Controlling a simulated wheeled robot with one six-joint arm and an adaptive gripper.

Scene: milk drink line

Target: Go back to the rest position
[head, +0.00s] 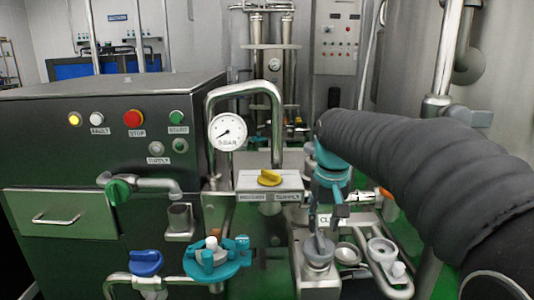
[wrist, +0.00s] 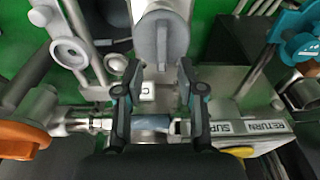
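My gripper (head: 328,215) hangs from the black-sleeved arm at the right of the head view, teal at the wrist, fingers pointing down. In the wrist view its two dark fingers (wrist: 159,75) stand apart with a clear gap and nothing held between them. Just beyond the fingertips is a grey round cap with a raised ridge handle (wrist: 165,45). In the head view a grey round cap (head: 318,252) stands below my gripper. I cannot tell whether the fingers touch it.
A yellow knob (head: 269,178) sits on a labelled plate left of my gripper. A pressure gauge (head: 228,131) and bent steel pipe stand behind. A teal valve (head: 212,258) is front left. The steel control cabinet (head: 60,130) fills the left. Cups and fittings (head: 383,250) are close on the right.

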